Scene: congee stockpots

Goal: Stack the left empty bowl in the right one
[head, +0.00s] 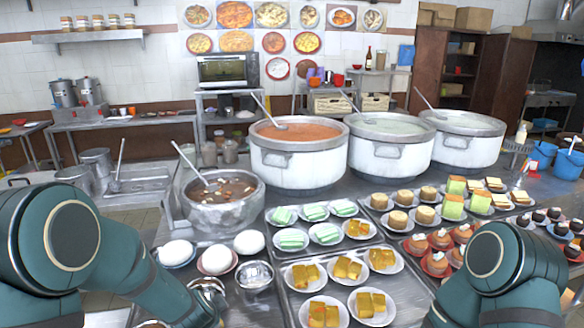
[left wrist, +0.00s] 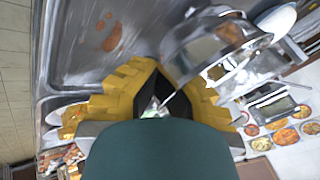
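A shiny metal bowl (head: 254,275) stands on the counter in front of the buns, empty as far as I can see. A second metal bowl (head: 207,285) shows to its left, largely covered by my left arm. My left gripper is hidden behind that arm in the head view. In the left wrist view its yellow fingers (left wrist: 159,68) converge, with their tips close together near a shiny metal surface. I cannot tell whether that surface is a bowl or whether the tips hold it. My right arm is at the lower right; its gripper is out of view.
White buns on plates (head: 217,259) sit just behind the bowls. A metal soup pot (head: 222,213) with a ladle stands behind them. Trays of plated cakes (head: 345,270) lie close on the right. Large white stockpots (head: 297,165) line the back.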

